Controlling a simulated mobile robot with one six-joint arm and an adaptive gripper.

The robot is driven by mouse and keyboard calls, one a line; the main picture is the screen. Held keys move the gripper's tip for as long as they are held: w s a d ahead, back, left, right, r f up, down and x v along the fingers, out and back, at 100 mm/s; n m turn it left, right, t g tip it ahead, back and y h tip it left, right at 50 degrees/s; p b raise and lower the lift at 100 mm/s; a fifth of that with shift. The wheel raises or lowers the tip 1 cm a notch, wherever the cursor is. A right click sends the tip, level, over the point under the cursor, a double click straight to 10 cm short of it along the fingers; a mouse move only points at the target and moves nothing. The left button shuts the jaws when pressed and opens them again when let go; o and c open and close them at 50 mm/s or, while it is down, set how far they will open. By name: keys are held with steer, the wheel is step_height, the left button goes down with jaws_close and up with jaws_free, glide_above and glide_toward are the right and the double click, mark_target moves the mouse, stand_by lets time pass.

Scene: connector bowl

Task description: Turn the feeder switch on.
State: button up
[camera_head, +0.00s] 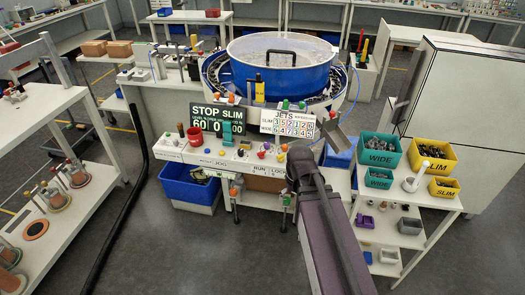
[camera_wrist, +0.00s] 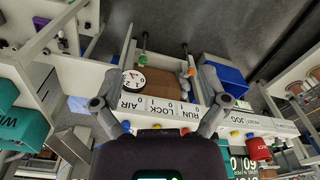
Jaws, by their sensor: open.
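The white control panel (camera_head: 225,158) stands below the blue bowl feeder (camera_head: 280,65) in the head view, with small coloured knobs along its top. Its labels read JOG, RUN and LOCK there. In the wrist view the label strip (camera_wrist: 165,106) shows upside down, with AIR, LOCK and RUN. I cannot tell which control is the feeder switch. My gripper (camera_wrist: 155,101) is open and empty, its fingers spread on either side of the labels. In the head view my dark wrist is at the panel's right end; the fingers are hidden there.
A STOP SLIM sign (camera_head: 217,113) and a number board (camera_head: 287,122) stand behind the panel. A blue bin (camera_head: 187,184) sits below left. WIDE and SLIM bins, including a green one (camera_head: 380,150), stand on the right cart. A round gauge (camera_wrist: 132,82) shows in the wrist view.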

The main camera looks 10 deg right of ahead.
mark_target(262, 152)
steer(key=w+a+r+n+t+p, duration=0.1)
steer(key=w+r+p, duration=0.1)
steer(key=w, duration=0.6)
steer(key=w+a+r+n+t+y+p, duration=0.1)
steer(key=w+r, duration=0.3)
steer(key=w, duration=0.4)
steer(key=w+a+r+n+t+p, duration=0.1)
steer(key=w+a+r+n+p, duration=0.1)
steer(key=w, duration=0.6)
steer(key=shift+a+r+n+y+p, duration=0.45)
steer(key=shift+r+p, duration=0.1)
steer(key=shift+p, duration=0.5)
steer(key=shift+f, duration=0.2)
steer(key=b+x, duration=1.2)
steer(key=x, duration=0.1)
steer(key=shift+w+f+b, duration=0.15)
steer(key=shift+w+b, duration=0.15)
steer(key=shift+b, duration=0.1)
steer(key=c, duration=1.2)
